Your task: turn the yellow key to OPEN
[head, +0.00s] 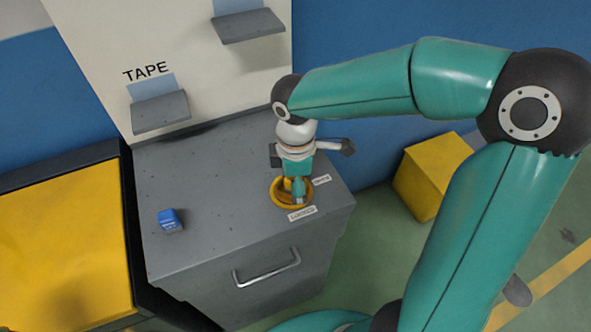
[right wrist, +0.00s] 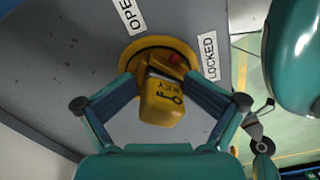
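The yellow key (right wrist: 163,100) stands up from a round yellow ring (right wrist: 128,62) on the grey cabinet top. Its block-shaped head carries a dark key symbol and the word KEY. A red mark (right wrist: 177,59) sits at its base, on the side toward the LOCKED label (right wrist: 209,56). The OPEN label (right wrist: 131,14) is at the upper left in the right wrist view. My right gripper (right wrist: 162,78) has its fingers on both sides of the key and appears closed on it. In the head view my right gripper (head: 297,190) points down over the ring and mostly hides the key.
A small blue object (head: 169,220) lies on the cabinet top (head: 215,190), left of the ring. The cabinet front has a handle (head: 267,268). A white panel with a TAPE label (head: 145,71) and small grey shelves (head: 160,112) rises behind. A yellow box (head: 425,182) stands right.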

